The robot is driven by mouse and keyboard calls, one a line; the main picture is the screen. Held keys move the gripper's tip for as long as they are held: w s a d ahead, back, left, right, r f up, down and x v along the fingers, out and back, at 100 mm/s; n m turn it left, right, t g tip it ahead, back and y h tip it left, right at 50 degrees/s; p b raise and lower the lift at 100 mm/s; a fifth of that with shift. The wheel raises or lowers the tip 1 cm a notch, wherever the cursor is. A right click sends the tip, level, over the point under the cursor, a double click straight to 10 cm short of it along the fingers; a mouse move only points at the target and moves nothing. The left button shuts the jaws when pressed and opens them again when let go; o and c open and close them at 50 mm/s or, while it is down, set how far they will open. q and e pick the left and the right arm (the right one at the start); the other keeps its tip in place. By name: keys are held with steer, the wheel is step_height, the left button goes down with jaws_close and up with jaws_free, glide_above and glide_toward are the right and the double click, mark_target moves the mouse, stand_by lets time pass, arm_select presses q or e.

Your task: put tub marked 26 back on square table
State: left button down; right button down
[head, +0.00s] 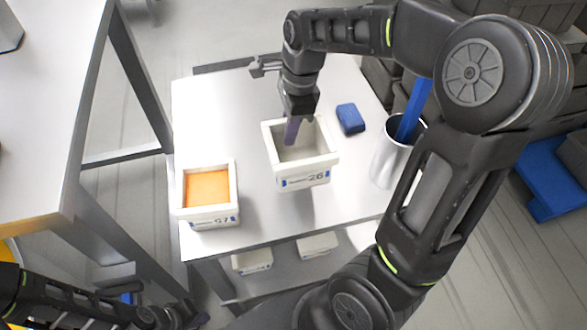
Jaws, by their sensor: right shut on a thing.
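The white tub marked 26 (306,180) is over the middle of the white square table (345,205) in the head view. It looks empty inside, and a shadow shows on the table in front of it. I cannot tell for sure whether its base touches the table. My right gripper (292,130) reaches down from above and is shut on the tub's rim at the back left. My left gripper (190,316) is at the bottom left, low and away from the tub, and its fingers are too unclear to read.
A white tub marked 97 (210,217) with orange contents stands on the table at left. A blue block (350,118) and a metal cup (390,165) holding a blue stick stand at right. More white tubs (252,262) sit on a lower shelf. Another table (45,110) is at far left.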

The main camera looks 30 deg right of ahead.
mark_target(289, 155)
steer(key=shift+f, duration=2.3)
steer(key=shift+f, duration=1.9)
steer(key=shift+f, duration=0.1)
steer(key=c, duration=1.4)
jaws_free()
steer(key=shift+c, duration=0.2)
steer(key=r, duration=0.4)
steer(key=d+r, duration=0.1)
steer(key=r, duration=0.7)
steer(key=shift+s+d+r, duration=0.1)
steer(key=shift+s+d, duration=0.2)
steer(key=shift+d, duration=0.05)
